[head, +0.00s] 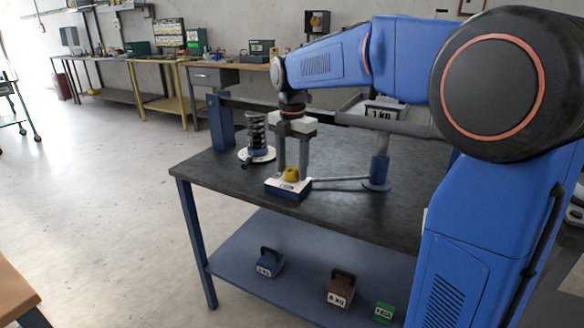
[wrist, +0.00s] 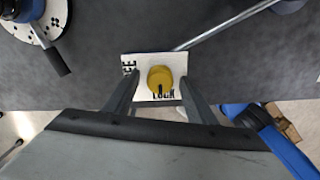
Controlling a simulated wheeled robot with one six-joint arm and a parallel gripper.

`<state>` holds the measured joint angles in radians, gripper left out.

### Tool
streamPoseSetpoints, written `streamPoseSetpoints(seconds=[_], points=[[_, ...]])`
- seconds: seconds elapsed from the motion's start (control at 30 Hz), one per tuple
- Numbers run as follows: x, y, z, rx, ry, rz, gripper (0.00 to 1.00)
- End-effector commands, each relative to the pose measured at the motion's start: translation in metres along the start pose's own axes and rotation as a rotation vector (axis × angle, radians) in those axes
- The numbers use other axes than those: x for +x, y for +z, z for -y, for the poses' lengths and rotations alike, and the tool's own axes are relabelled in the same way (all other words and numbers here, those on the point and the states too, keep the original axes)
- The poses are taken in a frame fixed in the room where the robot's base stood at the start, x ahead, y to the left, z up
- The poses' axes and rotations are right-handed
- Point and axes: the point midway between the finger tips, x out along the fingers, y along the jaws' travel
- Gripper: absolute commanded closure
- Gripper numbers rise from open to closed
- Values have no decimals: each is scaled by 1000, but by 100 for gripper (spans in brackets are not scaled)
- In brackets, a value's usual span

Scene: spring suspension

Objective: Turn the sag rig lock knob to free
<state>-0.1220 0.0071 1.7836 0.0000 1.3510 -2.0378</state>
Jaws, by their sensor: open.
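The yellow lock knob (head: 291,174) sits on a white label plate on a small blue block (head: 288,191) near the table's front edge. In the wrist view the knob (wrist: 160,76) has a dark pointer mark toward the word LOCK. The word FREE, partly hidden, is at the plate's left side (wrist: 130,66). My gripper (head: 292,172) points down over the block with its fingers open, one on each side of the knob. In the wrist view the gripper (wrist: 160,82) straddles the knob, with gaps seeming to show on both sides.
A dark coil spring (head: 256,130) stands on a round white base (head: 257,154) behind the block at left. A thin rod (head: 340,179) runs right to a blue post (head: 377,172). Weights, including a blue one (head: 269,263), sit on the table's lower shelf (head: 237,252).

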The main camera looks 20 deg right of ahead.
Motion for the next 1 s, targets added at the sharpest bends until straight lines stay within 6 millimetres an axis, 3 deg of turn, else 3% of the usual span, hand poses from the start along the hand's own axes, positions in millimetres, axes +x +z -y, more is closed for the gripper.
streamPoseSetpoints(seconds=[0.37, 0.53, 1.0], points=[[4, 0, 0, 0, 0, 0, 51], [4, 0, 0, 0, 0, 0, 90], [4, 0, 0, 93, 0, 0, 90]])
